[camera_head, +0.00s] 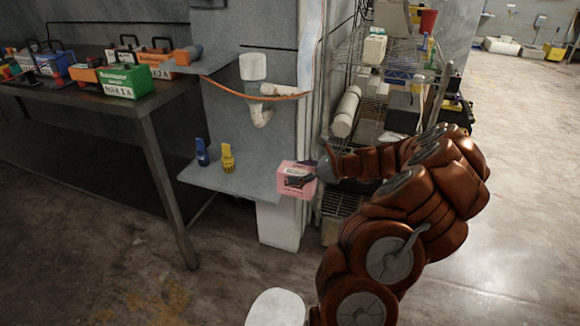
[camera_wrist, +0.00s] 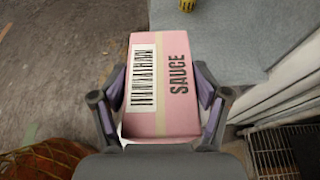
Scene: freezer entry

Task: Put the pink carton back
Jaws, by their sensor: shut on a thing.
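The pink carton (camera_head: 297,179) is held in my gripper (camera_head: 312,176), at the right end of the low grey shelf (camera_head: 215,184) in the head view. In the wrist view the same carton (camera_wrist: 174,112) shows a "SAUCE" label and a barcode, with a finger of my gripper (camera_wrist: 163,104) against each side. The gripper is shut on it. The low shelf (camera_wrist: 225,60) lies beyond and to the right of the carton there. Whether the carton touches the shelf I cannot tell.
A blue bottle (camera_head: 202,152) and a yellow bottle (camera_head: 228,158) stand on the low shelf. A wire rack (camera_head: 385,90) with goods stands right. A dark table (camera_head: 150,105) with boxes stands left. A small upper shelf (camera_head: 213,62) juts from the wall.

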